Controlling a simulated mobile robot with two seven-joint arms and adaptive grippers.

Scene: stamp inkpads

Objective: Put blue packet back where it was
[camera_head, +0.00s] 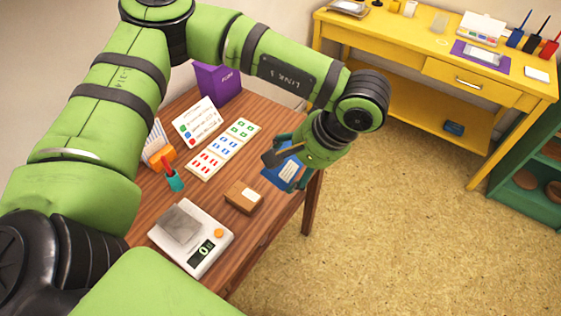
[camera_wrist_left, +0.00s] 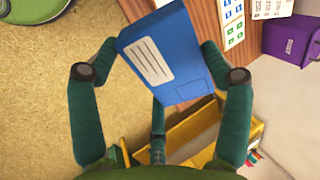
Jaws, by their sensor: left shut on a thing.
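The blue packet (camera_head: 284,169) with a white lined label is between the fingers of my left gripper (camera_head: 287,171), by the right edge of the brown wooden table (camera_head: 262,223). In the left wrist view the blue packet (camera_wrist_left: 165,58) sits tilted between the fingers of the left gripper (camera_wrist_left: 158,62), which is shut on it. The gripper hides part of the packet in the head view. Whether the packet touches the table, I cannot tell. My right gripper is not in view.
A brown box (camera_head: 244,196) and a white scale (camera_head: 205,255) stand left of the packet. Cards with green, blue and red marks (camera_head: 224,150), a sign (camera_head: 196,124) and a purple bin (camera_head: 218,82) are farther back. A yellow desk (camera_head: 400,35) stands across the open floor.

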